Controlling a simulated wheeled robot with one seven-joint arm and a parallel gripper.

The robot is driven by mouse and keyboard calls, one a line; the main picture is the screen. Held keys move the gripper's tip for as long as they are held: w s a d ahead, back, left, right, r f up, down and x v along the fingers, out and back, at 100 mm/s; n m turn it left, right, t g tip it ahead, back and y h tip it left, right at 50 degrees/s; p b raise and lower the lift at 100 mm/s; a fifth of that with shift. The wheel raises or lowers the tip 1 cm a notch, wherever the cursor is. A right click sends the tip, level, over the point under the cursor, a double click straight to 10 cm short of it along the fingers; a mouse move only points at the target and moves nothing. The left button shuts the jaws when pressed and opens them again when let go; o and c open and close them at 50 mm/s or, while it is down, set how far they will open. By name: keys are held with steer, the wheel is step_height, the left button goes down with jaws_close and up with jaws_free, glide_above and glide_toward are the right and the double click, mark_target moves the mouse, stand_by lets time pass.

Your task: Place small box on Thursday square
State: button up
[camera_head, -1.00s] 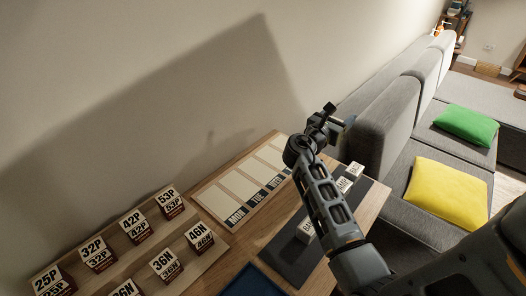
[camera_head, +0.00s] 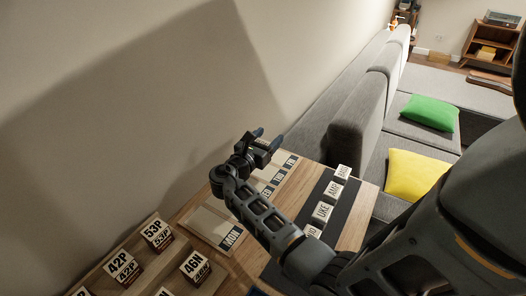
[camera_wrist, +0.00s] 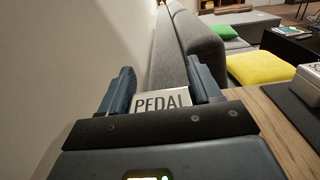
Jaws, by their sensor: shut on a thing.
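My gripper (camera_head: 264,142) is shut on a small white box marked PEDAL. In the wrist view the box (camera_wrist: 162,103) sits between the two dark fingers, with its lettering facing the camera. In the head view the gripper hides most of the box. The weekday board (camera_head: 207,222) lies along the wall with pale squares and dark day labels. The MON label (camera_head: 230,238) is at its near end. The label that seems to read THU (camera_head: 278,177) is near the far end. My gripper is in the air by that end; its height is unclear, and my arm hides part of the board.
A dark mat (camera_head: 343,208) to the right holds several white labelled boxes, such as UKE (camera_head: 322,212). Stepped racks with numbered blocks (camera_head: 157,232) stand at the near left. The wall borders the board; a grey sofa (camera_head: 352,128) stands beyond the table.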

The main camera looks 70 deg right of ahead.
steer(key=shift+w+a+f, duration=0.4)
steer(key=shift+w, duration=0.1)
steer(key=shift+f, duration=1.95)
steer(key=shift+f, duration=0.1)
steer(key=o, duration=1.1)
steer(key=shift+a, duration=0.2)
steer(key=shift+b+v, duration=0.6)
steer(key=shift+v, duration=2.95)
